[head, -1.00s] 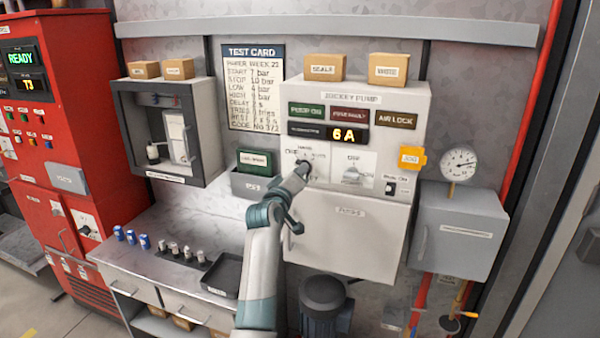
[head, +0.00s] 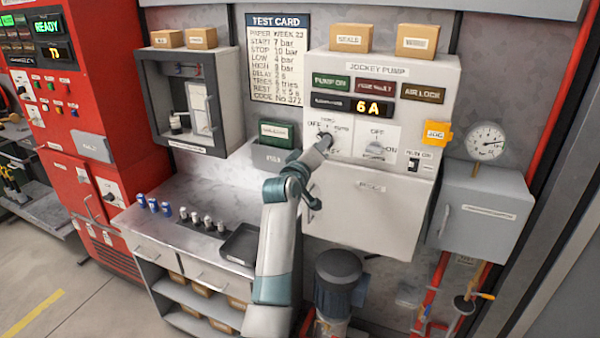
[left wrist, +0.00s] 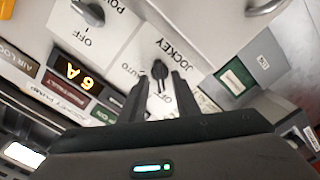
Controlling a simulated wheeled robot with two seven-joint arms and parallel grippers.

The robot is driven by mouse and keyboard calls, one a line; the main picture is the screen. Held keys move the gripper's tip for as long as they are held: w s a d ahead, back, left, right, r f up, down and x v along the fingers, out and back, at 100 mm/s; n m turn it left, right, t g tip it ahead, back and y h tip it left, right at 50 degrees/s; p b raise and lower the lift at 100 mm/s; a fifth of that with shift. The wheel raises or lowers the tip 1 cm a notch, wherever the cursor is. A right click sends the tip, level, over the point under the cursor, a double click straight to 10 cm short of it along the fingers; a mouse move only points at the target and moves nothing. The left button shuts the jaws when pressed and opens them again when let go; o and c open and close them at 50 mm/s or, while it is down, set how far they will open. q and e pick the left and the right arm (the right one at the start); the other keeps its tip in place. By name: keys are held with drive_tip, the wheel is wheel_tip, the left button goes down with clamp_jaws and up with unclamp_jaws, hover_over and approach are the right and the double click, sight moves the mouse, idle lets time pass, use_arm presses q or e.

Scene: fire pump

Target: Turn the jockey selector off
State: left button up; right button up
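The jockey selector is a small dark knob on the white jockey pump panel, in the lettered plate with OFF, AUTO and JOCKEY. In the left wrist view the knob (left wrist: 159,70) stands at the fingertips. My left gripper (left wrist: 160,88) is open there, one dark finger on each side of the knob's lower end; whether they touch it I cannot tell. In the head view my left gripper (head: 323,143) reaches the selector from below and covers much of it. The exact direction of the knob is hard to read. My right gripper is not in view.
A second selector (head: 375,148) sits just right on the same panel (head: 447,85). The amber display (head: 374,107) reads 6 A. A green-windowed box (head: 278,134) stands to the left, a yellow tag (head: 437,133) to the right. A lower cabinet door (head: 365,210) juts beneath.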

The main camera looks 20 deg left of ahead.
use_arm(q)
drive_tip(key=s+b, duration=0.5)
drive_tip(key=s, duration=1)
drive_tip(key=shift+s+a, duration=0.25)
